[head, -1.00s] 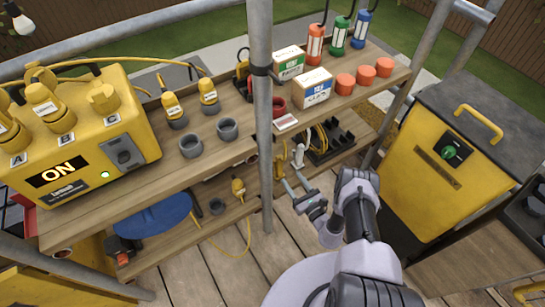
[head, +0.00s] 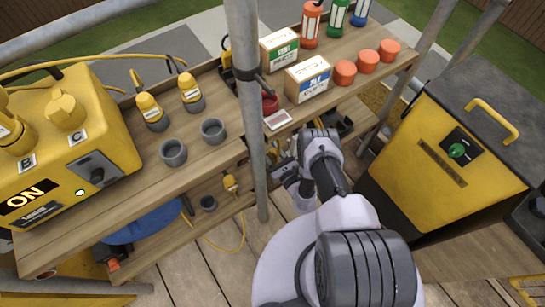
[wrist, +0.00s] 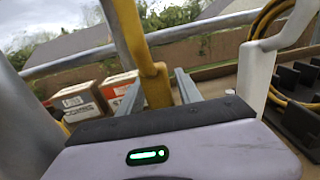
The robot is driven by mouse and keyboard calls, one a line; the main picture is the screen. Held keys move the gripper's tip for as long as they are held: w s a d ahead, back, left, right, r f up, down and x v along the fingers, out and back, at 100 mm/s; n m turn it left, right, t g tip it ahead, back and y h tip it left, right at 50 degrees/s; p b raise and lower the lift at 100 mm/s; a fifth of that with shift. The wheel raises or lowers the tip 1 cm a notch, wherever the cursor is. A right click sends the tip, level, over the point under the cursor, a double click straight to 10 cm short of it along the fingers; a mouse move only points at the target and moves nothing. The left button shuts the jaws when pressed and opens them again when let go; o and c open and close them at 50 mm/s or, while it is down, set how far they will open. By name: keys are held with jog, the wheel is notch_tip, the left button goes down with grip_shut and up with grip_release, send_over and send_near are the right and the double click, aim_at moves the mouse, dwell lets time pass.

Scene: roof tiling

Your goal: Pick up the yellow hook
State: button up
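The yellow hook (wrist: 140,50) stands as a tilted yellow post with a thicker foot in the wrist view. My gripper (wrist: 159,80) is open, with one grey finger on each side of the hook's lower part. I cannot tell whether either finger touches it. A white hook (wrist: 258,75) stands to the right, apart from the fingers. My arm and the pole largely hide the hooks there.
The scaffold pole (head: 248,100) stands close left of my gripper. A black rack (wrist: 296,105) with yellow cable lies right of the white hook. Cartons (wrist: 82,103) stand behind on the left. The upper shelf (head: 225,160) overhangs nearby, and a yellow cabinet (head: 440,170) stands to the right.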

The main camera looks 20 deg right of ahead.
grip_shut()
